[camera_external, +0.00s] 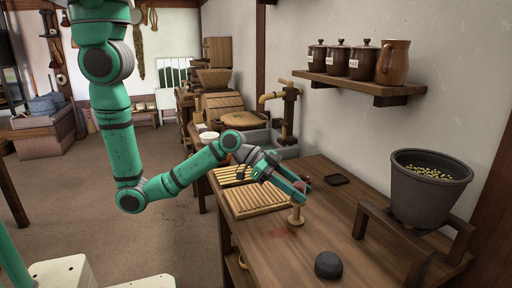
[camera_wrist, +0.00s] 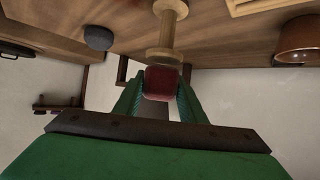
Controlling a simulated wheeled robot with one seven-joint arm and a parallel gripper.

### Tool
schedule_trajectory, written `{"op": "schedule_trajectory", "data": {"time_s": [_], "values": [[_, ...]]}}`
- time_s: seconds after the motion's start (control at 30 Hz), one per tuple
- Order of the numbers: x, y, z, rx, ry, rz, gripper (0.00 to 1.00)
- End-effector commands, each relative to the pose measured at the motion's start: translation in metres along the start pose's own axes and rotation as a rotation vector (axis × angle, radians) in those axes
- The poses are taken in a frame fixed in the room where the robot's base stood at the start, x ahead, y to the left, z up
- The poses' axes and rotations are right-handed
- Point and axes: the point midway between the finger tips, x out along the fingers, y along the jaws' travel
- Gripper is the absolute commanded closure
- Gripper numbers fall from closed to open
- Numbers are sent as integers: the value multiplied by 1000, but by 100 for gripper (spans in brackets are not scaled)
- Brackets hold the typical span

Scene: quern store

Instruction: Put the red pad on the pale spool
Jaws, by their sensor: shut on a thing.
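The red pad (camera_wrist: 162,82) is held between the two green fingers of my gripper (camera_wrist: 161,92) in the wrist view. In the external view the pad (camera_external: 299,184) shows small and partly covered by my gripper (camera_external: 302,190). The pale spool (camera_external: 296,216) stands upright on the wooden bench, just below the gripper. In the wrist view the spool (camera_wrist: 167,28) is right beside the pad, its near flange close to the pad's edge. I cannot tell whether pad and spool touch.
A slatted wooden tray (camera_external: 252,199) lies left of the spool. A dark grey dome (camera_external: 328,265) sits in front on the bench (camera_external: 290,255). A small dark dish (camera_external: 336,179) lies behind. A grey pot (camera_external: 424,205) on a wooden stand is at right.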

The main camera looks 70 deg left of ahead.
Motion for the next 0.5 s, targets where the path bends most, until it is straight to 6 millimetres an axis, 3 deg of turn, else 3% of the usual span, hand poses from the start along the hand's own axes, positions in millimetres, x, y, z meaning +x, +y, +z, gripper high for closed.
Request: {"op": "schedule_trajectory", "data": {"time_s": [0.47,0.5], "values": [[4,0,8,-1,0,-1,85],[4,0,8,0,1,-1,53]]}}
